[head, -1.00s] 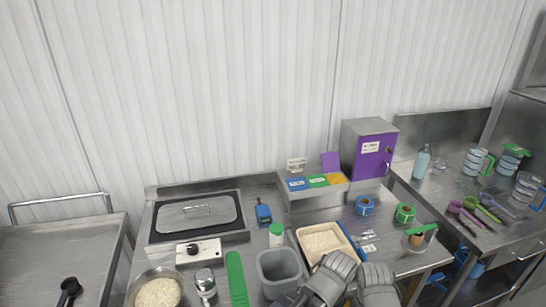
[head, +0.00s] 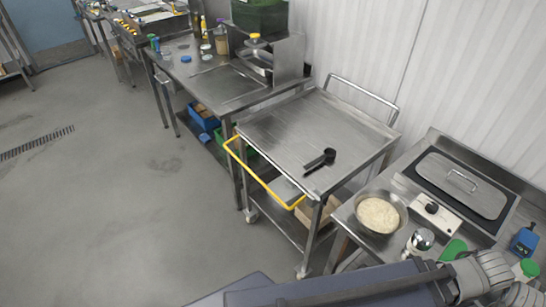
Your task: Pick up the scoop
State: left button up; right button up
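The black scoop (head: 320,160) lies on the top shelf of a steel cart (head: 285,130), near the cart's front right edge. Nothing touches or covers it. My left gripper (head: 486,275) is at the lower right of the head view, over the front of the steel counter and well apart from the scoop. My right gripper (head: 526,296) is beside it in the bottom right corner, partly cut off by the frame. The fingertips of both are too unclear to tell open from shut.
A steel bowl of rice (head: 379,214) stands on the counter right of the cart, with a shaker (head: 420,240) next to it. A lidded warmer (head: 465,184) is behind. The cart has a yellow handle (head: 262,183). Open floor (head: 150,200) lies left of the cart.

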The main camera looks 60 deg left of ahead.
aim_at(330, 155)
jog(key=u, duration=1.7)
jog(key=z, duration=2.1)
jog(key=k+j, duration=0.15)
jog(key=j, duration=0.55)
jog(key=k+j+u, duration=0.1)
jog(key=j, duration=0.55)
jog(key=k+j, duration=0.15)
jog(key=j, duration=0.55)
jog(key=k+j+u, duration=0.15)
jog(key=j, duration=0.55)
